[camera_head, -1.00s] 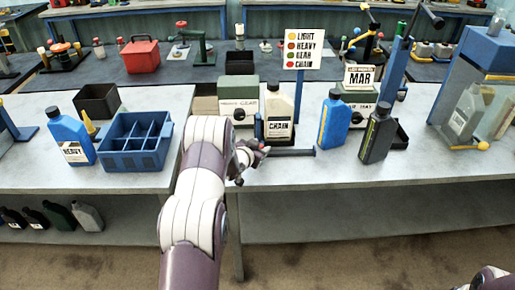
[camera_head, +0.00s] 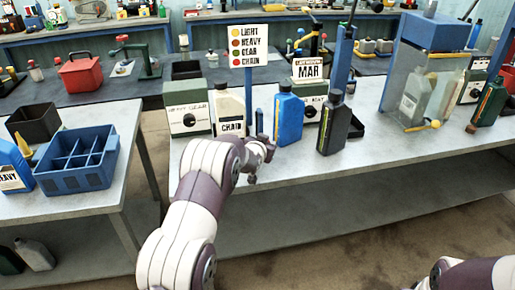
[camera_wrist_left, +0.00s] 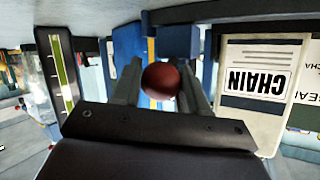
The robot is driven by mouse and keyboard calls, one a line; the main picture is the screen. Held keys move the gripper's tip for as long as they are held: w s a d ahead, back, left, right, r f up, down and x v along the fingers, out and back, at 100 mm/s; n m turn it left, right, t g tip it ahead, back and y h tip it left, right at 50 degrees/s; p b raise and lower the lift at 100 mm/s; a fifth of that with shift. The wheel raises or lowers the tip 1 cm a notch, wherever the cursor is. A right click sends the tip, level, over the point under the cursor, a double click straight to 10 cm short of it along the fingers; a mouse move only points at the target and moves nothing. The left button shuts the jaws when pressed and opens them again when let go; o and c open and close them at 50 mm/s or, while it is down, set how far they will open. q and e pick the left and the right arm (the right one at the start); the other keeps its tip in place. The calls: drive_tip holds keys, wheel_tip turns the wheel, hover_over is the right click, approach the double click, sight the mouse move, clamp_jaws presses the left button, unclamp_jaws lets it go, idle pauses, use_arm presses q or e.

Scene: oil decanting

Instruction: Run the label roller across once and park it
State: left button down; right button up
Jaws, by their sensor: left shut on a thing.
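My left gripper (camera_head: 263,148) is in front of the CHAIN bottle (camera_head: 230,112) and the blue bottle (camera_head: 288,117), low over the table. In the left wrist view its fingers (camera_wrist_left: 160,88) are shut around a dark red ball-ended grip (camera_wrist_left: 162,80), seemingly the label roller's handle. A dark blue bar (camera_wrist_left: 215,11) lies across beyond the fingertips, seemingly the roller itself. In the head view my wrist hides most of the roller. The CHAIN bottle's label shows upside down in the wrist view (camera_wrist_left: 262,78). My right gripper is out of frame.
A dark bottle (camera_head: 335,125) stands right of the blue bottle, with the MAR sign (camera_head: 308,70) behind. The blue-topped clear cabinet (camera_head: 415,85) is farther right. A blue divided crate (camera_head: 75,178) sits on the left table. The front table strip on the right is clear.

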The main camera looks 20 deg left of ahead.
use_arm(q)
drive_tip(key=shift+d+r, duration=0.15)
drive_tip(key=shift+r, duration=0.05)
drive_tip(key=c, duration=0.8)
unclamp_jaws()
drive_tip(key=shift+w, duration=0.1)
drive_tip(key=shift+o, duration=0.7)
drive_tip(key=shift+w+d+f, duration=0.1)
drive_tip(key=shift+d, duration=0.1)
drive_tip(key=shift+a, duration=0.1)
drive_tip(key=shift+s, duration=0.4)
drive_tip(key=b+v, duration=0.1)
drive_tip(key=v, duration=1.1)
